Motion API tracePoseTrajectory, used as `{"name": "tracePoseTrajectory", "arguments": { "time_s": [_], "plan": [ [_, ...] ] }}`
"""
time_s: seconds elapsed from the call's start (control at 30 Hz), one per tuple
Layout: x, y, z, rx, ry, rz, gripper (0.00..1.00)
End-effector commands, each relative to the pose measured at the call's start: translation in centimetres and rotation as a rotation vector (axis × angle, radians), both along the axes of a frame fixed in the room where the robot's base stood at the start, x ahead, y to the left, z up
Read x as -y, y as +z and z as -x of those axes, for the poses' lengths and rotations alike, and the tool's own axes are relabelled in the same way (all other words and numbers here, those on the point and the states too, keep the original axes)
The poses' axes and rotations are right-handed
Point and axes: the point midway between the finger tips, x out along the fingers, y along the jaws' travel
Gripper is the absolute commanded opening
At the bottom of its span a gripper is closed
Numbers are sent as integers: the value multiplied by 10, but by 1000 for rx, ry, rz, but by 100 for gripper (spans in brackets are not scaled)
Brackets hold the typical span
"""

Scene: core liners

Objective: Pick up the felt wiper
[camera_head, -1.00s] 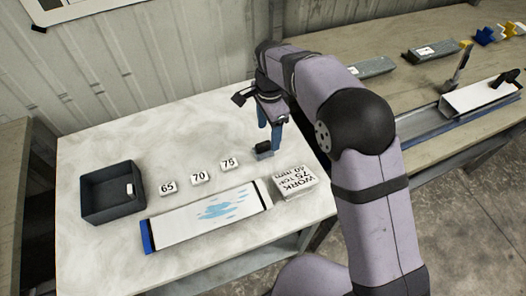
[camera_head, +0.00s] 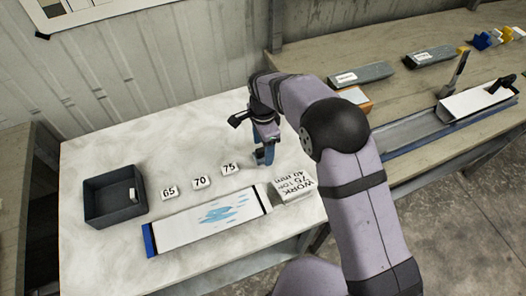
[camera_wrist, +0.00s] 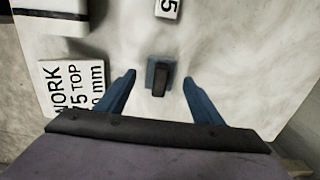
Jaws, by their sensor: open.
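The felt wiper (camera_wrist: 151,78), a small block with a blue-grey base and a dark raised grip, rests on the pale worktop near the 75 tile. In the wrist view it sits midway between the fingertips of my gripper (camera_wrist: 159,76), with clear gaps on both sides. My gripper is open and empty. In the head view my gripper (camera_head: 264,155) points down at the wiper's spot, and its fingers hide most of the wiper. I cannot tell how high the fingertips are above the worktop.
A white panel with blue smears (camera_head: 190,232) lies in front, beside a printed WORK card block (camera_head: 294,185). Tiles 65 (camera_head: 169,193), 70 (camera_head: 201,182) and 75 (camera_head: 229,168) stand in a row. A dark open bin (camera_head: 88,208) is at left.

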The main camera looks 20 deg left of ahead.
Motion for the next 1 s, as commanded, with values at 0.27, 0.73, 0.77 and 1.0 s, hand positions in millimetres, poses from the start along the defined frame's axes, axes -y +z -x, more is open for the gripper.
{"name": "tracePoseTrajectory", "arguments": {
  "time_s": [0.27,0.73,0.77,1.0],
  "plan": [
    [0,-22,1,-1,0,1,61],
    [0,-22,0,0,0,0,16],
    [0,-22,0,0,0,0,16],
    [0,-20,0,1,0,-1,16]
  ]
}}
